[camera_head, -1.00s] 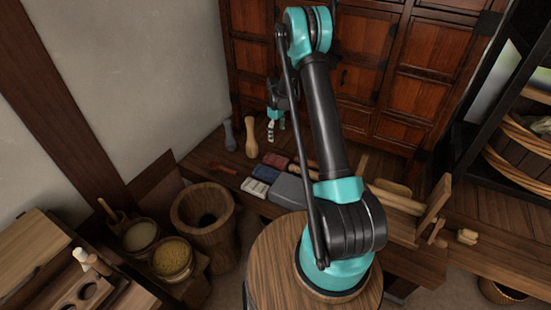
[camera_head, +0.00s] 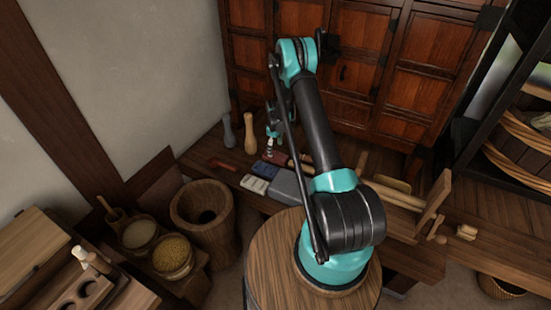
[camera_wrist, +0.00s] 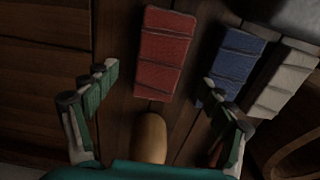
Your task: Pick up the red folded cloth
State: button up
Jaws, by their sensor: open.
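The red folded cloth (camera_wrist: 165,52) lies flat on the wooden bench top in the wrist view, with several fold lines across it. In the head view the red cloth (camera_head: 281,159) is partly hidden by my gripper (camera_head: 269,151). My gripper is open and empty, and its two fingers (camera_wrist: 160,80) show at left and right in the wrist view. The cloth lies between and beyond the fingertips, which do not appear to touch it. A blue folded cloth (camera_wrist: 238,60) and a white one (camera_wrist: 284,80) lie to its right.
A rounded wooden pestle (camera_head: 250,134) stands close by; its top (camera_wrist: 148,138) is between my fingers in the wrist view. A grey pestle (camera_head: 228,131) stands left of it. A grey block (camera_head: 288,187) lies in front of the cloths. A wooden cabinet (camera_head: 355,85) rises behind.

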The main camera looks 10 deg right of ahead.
aim_at(276, 155)
jog(key=shift+s+d+f, duration=0.1)
jog(key=shift+f, duration=2.55)
jog(key=shift+c, duration=0.4)
jog(key=c, duration=1.2)
